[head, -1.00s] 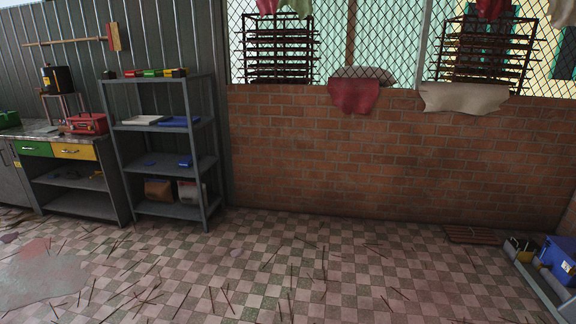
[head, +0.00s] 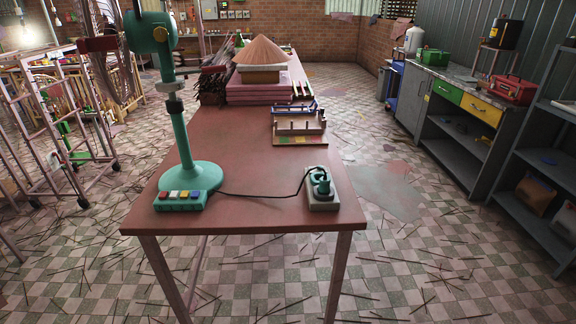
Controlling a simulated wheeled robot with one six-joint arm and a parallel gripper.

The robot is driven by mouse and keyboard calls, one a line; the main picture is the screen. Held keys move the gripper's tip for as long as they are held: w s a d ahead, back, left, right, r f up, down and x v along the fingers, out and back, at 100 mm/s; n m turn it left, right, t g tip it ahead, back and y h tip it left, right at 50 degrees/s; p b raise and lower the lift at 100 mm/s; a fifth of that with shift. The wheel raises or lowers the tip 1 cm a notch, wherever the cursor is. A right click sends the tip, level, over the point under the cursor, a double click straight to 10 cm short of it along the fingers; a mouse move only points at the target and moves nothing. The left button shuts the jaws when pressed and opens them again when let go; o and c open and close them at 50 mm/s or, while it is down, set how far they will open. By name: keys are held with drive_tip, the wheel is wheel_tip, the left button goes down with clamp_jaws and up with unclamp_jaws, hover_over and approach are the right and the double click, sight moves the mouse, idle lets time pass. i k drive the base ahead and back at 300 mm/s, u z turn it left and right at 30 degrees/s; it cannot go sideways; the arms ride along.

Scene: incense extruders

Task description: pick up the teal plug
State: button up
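The teal plug (head: 322,184) sits in a pale socket block (head: 323,203) near the front right corner of a long reddish table (head: 259,197). A black cord (head: 247,196) runs left from the plug toward the teal stand (head: 186,137) with a round base. My gripper is not in view.
A panel with coloured buttons (head: 181,200) lies at the stand's foot. Small racks (head: 298,122) and a powder cone (head: 261,49) are further back. Metal racks (head: 50,130) stand left, a grey cabinet (head: 459,119) right. Floor in front is clear except for scattered sticks.

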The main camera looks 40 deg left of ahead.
sight(324, 187)
drive_tip(key=u, duration=0.65)
drive_tip(key=i, duration=0.9)
drive_tip(key=u, duration=0.6)
drive_tip(key=i, duration=0.65)
drive_tip(key=u, duration=0.1)
